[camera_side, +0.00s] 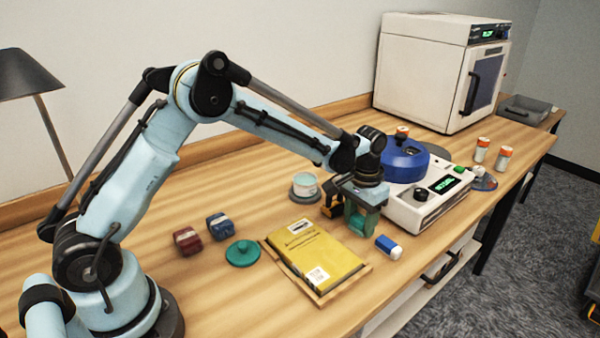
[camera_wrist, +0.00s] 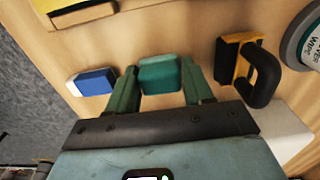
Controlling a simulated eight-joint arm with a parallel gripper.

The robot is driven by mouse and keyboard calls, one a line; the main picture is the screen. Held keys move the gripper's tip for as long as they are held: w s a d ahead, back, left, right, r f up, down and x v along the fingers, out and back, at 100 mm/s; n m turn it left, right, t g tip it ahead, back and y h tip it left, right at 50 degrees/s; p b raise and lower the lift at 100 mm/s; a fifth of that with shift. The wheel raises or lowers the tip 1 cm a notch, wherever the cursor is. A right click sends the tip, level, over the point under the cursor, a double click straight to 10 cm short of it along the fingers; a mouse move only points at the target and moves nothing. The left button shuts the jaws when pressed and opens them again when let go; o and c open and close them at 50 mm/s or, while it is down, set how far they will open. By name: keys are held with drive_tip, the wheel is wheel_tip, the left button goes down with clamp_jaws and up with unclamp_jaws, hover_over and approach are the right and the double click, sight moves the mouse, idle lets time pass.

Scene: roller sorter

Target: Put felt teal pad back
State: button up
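My gripper (camera_side: 362,218) is low over the table, just in front of the white machine with the blue drum. In the wrist view, a teal block that looks like the felt pad (camera_wrist: 160,74) sits between the green fingers of my gripper (camera_wrist: 161,80). Both fingertips appear to press its sides. In the side view the fingers mostly hide the pad, and I cannot tell whether it touches the table. A round teal disc with a knob (camera_side: 242,253) lies on the table at left. Red (camera_side: 187,240) and blue (camera_side: 220,226) blocks stand behind it.
A blue-and-white eraser (camera_side: 389,247) lies close to my gripper. A yellow book on a wooden tray (camera_side: 315,258) is in front. A yellow-black tool (camera_side: 332,196) and a round tub (camera_side: 304,187) stand behind. The white machine (camera_side: 425,203) is close on the right.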

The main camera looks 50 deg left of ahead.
sight(361, 217)
drive_tip(key=o, duration=0.4)
drive_tip(key=shift+c, duration=0.2)
wheel_tip(361, 217, up, 12)
drive_tip(key=f, duration=0.1)
drive_tip(key=s+a+r+t, duration=0.25)
drive_tip(key=s+r, duration=0.35)
drive_tip(key=s, duration=0.3)
drive_tip(key=s+f+t, duration=0.2)
drive_tip(key=s, duration=0.3)
drive_tip(key=s+a+f+t, duration=0.1)
drive_tip(key=s+t, duration=0.1)
drive_tip(key=s, duration=0.3)
drive_tip(key=shift+s+a+f+t, duration=0.25)
drive_tip(key=shift+s+f+t, duration=0.05)
drive_tip(key=shift+f+t, duration=0.05)
